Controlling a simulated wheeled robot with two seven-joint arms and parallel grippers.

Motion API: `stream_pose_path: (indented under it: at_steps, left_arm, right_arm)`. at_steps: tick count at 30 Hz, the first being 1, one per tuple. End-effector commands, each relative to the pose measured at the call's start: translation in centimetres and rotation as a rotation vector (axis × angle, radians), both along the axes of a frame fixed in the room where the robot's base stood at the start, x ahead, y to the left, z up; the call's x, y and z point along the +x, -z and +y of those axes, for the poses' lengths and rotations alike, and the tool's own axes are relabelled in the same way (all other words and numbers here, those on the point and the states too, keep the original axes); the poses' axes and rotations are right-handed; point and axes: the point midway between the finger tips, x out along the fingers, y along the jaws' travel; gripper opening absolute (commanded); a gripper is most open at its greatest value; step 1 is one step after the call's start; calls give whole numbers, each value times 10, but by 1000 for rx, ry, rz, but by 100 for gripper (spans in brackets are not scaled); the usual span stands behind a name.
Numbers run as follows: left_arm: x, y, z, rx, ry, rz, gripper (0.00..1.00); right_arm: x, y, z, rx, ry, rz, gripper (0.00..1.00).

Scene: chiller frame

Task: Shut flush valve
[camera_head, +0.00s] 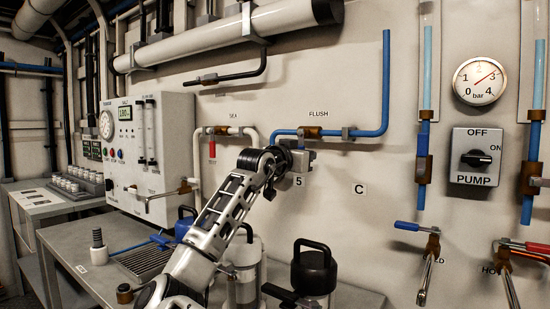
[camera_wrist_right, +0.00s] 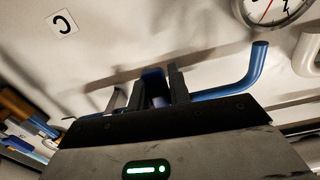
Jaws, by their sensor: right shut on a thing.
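The flush valve (camera_head: 312,131) is a brass body on a blue horizontal pipe (camera_head: 372,132), under the FLUSH label (camera_head: 318,113). My right gripper (camera_head: 302,158) is just below the valve, at the wall by the number 5 tag (camera_head: 299,181). In the right wrist view, my right gripper (camera_wrist_right: 157,92) has its dark fingers closed on a blue handle (camera_wrist_right: 154,84). In the head view the handle is hidden behind the gripper, so its angle cannot be told there. My left gripper is not in view.
The SEA valve (camera_head: 213,131), with a red handle (camera_head: 212,149), is left of the flush valve. A control panel (camera_head: 125,165) stands further left. Black-lidded jugs (camera_head: 314,268) stand on the bench below. The PUMP switch (camera_head: 477,157) and gauge (camera_head: 479,82) are at right.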

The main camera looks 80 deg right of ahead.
Motion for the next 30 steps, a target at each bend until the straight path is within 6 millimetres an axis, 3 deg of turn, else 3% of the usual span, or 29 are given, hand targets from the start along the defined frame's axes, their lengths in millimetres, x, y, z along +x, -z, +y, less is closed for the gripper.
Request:
stream_pose_path:
  at_steps: [14,15,16,26,30]
  left_arm:
    - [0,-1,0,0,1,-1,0]
    - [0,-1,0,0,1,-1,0]
    - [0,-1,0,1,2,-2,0]
    - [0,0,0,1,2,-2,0]
    - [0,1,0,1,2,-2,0]
  right_arm:
    - [1,-1,-2,-11,-7,-20,0]
    - [1,-1,-2,-11,-8,-20,30]
    - [1,-1,-2,-11,-8,-19,38]
    - [0,-1,0,-9,-2,-15,40]
    - [6,0,12,-10,-3,-13,40]
